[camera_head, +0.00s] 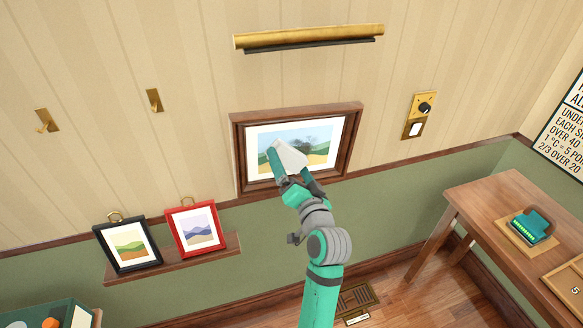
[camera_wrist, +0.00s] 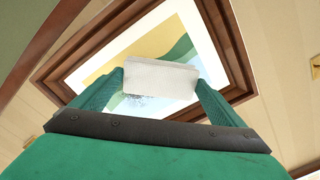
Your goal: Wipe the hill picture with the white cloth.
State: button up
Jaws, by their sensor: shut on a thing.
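The hill picture (camera_head: 240,150) hangs on the wall in a brown wooden frame with a white mat. It shows green and tan hills under a blue sky, and a grey speckled smudge (camera_head: 308,141) lies on it. The smudge also shows in the wrist view (camera_wrist: 140,101), just below the cloth. My gripper (camera_head: 284,166) is in front of the picture's lower middle, shut on the white cloth (camera_head: 292,154). In the wrist view the cloth (camera_wrist: 160,76) is a folded pad between both fingers, over the picture. I cannot tell whether it touches the surface.
A brass picture lamp (camera_head: 310,37) sticks out above the picture. A brass switch plate (camera_head: 416,116) is to its right, with two hooks (camera_head: 154,100) to its left. A shelf (camera_head: 180,257) holds black-framed (camera_head: 128,244) and red-framed (camera_head: 195,226) pictures. A wooden table (camera_head: 490,200) stands right.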

aim_at(300, 160)
jog(key=shift+w+a, duration=0.15)
jog(key=shift+w, duration=0.3)
jog(key=shift+w+d+f, duration=0.1)
jog(key=shift+w+d, duration=0.1)
jog(key=shift+d, duration=0.65)
jog(key=shift+w+d, duration=0.2)
jog(key=shift+d, duration=0.6)
jog(key=shift+w+d+f, duration=0.1)
jog(key=shift+w+d, duration=0.3)
jog(key=shift+d, duration=0.75)
jog(key=shift+w+d+f, duration=0.1)
jog(key=shift+w+d, duration=0.3)
jog(key=shift+d, duration=0.75)
jog(key=shift+w+d+f, duration=0.1)
jog(key=shift+w+d, duration=0.3)
jog(key=shift+d, duration=0.75)
jog(key=shift+w, duration=0.1)
jog(key=shift+a, duration=0.15)
